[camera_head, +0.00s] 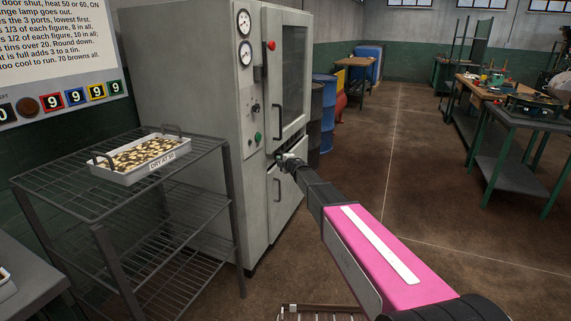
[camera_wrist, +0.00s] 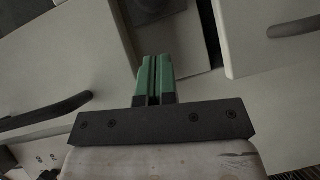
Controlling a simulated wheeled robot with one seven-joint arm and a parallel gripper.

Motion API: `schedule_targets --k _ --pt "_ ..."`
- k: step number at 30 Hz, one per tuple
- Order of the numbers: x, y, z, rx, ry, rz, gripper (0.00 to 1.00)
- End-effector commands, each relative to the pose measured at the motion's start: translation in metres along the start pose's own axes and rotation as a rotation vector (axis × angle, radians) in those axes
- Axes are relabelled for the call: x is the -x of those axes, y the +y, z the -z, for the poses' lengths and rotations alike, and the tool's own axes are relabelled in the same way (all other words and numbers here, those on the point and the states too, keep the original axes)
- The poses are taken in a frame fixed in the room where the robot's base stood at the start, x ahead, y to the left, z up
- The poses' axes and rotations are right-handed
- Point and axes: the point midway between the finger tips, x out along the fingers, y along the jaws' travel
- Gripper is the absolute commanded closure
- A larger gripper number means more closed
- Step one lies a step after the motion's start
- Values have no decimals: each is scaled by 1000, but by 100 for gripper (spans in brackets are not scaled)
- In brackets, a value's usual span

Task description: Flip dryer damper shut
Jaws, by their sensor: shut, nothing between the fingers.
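The dryer (camera_head: 190,80) is a tall light-grey cabinet at left centre in the head view, with an upper windowed door and a lower door (camera_head: 284,195). My gripper (camera_head: 281,156) is at its front, between the two doors. In the wrist view, my gripper's green fingers (camera_wrist: 155,68) are together and empty. My gripper hides part of the dryer front.
A wire rack (camera_head: 120,180) with a white tray (camera_head: 140,158) of browned pieces stands left of the dryer. Blue and dark drums (camera_head: 325,110) stand behind it. Workbenches (camera_head: 510,125) are at the right. The floor between is clear.

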Motion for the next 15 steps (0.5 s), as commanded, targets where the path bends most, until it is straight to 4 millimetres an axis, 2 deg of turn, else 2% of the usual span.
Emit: schedule_targets --k 1,6,15 --pt "-14 0 -1 0 1 0 100" --pt "-31 0 -21 -1 -1 -1 100" --pt "-38 0 -28 -1 1 0 100"
